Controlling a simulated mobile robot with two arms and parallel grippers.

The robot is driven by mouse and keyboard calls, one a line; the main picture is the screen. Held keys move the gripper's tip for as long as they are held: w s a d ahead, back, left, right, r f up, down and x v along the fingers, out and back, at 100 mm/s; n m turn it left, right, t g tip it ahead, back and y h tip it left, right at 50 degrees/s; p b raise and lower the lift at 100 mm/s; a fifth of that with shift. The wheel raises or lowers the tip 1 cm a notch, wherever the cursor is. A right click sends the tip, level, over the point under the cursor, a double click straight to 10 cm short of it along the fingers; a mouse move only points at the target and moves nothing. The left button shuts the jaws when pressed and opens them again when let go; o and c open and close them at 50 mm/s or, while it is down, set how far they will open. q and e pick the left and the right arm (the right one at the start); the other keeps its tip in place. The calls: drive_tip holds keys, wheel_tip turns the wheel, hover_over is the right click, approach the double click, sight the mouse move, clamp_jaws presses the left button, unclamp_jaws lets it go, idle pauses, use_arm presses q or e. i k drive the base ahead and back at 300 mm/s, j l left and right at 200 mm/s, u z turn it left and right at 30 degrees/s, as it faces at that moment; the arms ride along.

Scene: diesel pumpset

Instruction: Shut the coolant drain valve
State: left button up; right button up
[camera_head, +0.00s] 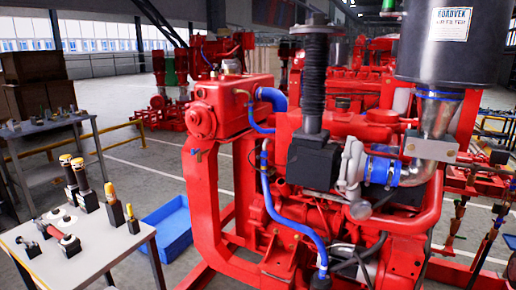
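The red diesel pumpset (330,215) fills the middle and right of the head view. A red tank (232,103) sits at its upper left on a curved red leg. A small valve-like fitting with a blue handle (196,153) sticks out to the left below this tank. It may be the coolant drain valve, but no label shows. It is too small to tell whether its handle stands open or shut. Neither of my grippers is in view.
A grey table (95,262) with several tools stands at the lower left. A blue bin (172,228) lies on the floor between table and pumpset. A second table (45,127) stands behind. Blue hoses and a large dark cylinder (440,65) are on the pumpset.

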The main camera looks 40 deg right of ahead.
sight(192, 152)
drive_tip(key=z, duration=0.9)
drive_tip(key=i+j+z, duration=0.25)
drive_tip(key=i, duration=0.2)
drive_tip(key=i+j+z, duration=0.2)
drive_tip(key=i, duration=0.2)
